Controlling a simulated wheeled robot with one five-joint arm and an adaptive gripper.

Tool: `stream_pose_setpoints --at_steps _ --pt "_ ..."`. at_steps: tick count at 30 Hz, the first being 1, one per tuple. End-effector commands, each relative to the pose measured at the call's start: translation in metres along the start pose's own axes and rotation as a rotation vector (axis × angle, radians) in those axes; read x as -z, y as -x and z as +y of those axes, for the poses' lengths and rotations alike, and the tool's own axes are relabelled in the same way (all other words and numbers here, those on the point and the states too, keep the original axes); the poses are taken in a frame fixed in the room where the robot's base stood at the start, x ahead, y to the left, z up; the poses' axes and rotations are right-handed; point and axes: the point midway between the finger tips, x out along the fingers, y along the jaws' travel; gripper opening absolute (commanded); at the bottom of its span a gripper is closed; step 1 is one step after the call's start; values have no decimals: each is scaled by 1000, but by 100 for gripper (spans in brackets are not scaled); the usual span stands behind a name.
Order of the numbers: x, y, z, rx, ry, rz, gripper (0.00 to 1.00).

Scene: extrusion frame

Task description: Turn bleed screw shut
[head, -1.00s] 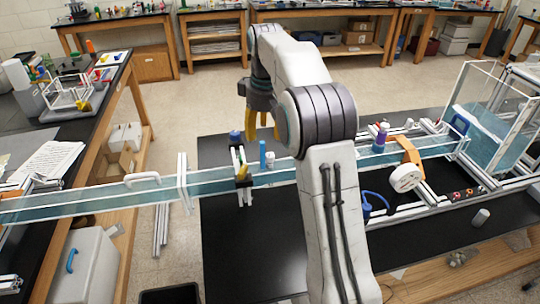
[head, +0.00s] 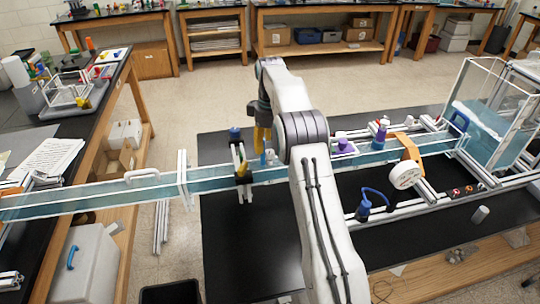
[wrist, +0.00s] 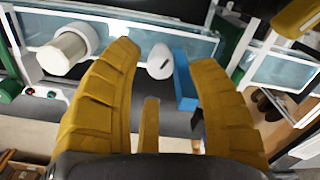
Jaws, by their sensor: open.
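My gripper (head: 263,145) has yellow fingers and points down over the water channel, left of my arm in the head view. In the wrist view my gripper (wrist: 165,57) is open with nothing held. A small white knob with a dark slot (wrist: 159,63), which looks like the bleed screw, shows between the fingertips. Its depth below the tips and contact are unclear. A blue upright piece (wrist: 184,82) stands just right of it, close to the right finger. In the head view the blue piece (head: 263,159) is partly hidden by the gripper.
The clear channel (head: 90,203) runs left to right across the black bench. A white cylinder (wrist: 62,52) lies left of the left finger. A black clamp stand (head: 242,172) is close left of my gripper. A purple fitting (head: 345,146) and orange clamp (head: 411,150) stand right.

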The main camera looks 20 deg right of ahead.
Motion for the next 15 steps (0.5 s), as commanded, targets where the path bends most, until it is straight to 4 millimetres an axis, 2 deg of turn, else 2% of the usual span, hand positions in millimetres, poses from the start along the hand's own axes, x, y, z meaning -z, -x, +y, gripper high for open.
stream_pose_setpoints --at_steps 6,15 --pt "-1 -24 0 1 0 -2 53" --pt "0 -38 0 0 0 0 53"
